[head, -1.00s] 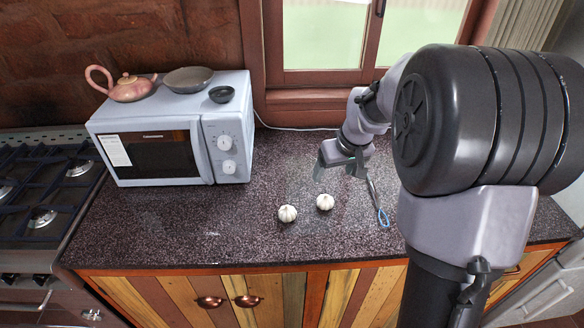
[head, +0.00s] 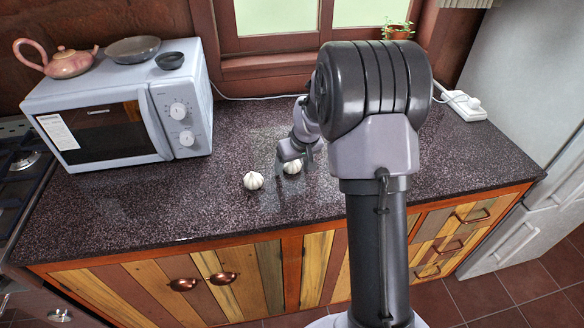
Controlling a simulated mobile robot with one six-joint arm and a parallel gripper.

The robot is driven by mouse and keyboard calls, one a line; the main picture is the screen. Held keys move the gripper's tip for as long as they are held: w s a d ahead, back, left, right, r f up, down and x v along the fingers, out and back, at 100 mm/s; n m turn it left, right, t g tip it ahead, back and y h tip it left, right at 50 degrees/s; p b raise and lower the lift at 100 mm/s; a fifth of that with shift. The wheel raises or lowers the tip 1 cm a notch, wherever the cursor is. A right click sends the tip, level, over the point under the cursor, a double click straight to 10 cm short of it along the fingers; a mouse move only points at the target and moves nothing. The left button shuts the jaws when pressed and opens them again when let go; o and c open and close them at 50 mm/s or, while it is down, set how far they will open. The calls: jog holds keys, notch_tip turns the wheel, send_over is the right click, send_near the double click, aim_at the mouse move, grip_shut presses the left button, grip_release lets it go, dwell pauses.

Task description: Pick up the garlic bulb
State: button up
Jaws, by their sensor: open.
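Two white garlic bulbs sit on the dark speckled countertop. The left garlic bulb (head: 253,181) is fully in view and nothing touches it. The right garlic bulb (head: 293,164) is partly covered by my gripper. My gripper (head: 292,168) is open and points down at the right bulb, with a finger showing on its left side. I cannot tell whether the fingers touch the bulb.
A pale blue microwave (head: 117,113) stands at the left with a teapot (head: 71,63), a dish (head: 134,48) and a bowl (head: 170,61) on top. A power strip (head: 462,106) lies at the back right. The countertop (head: 190,215) in front is clear.

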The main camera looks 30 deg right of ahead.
jog(key=c, duration=1.4)
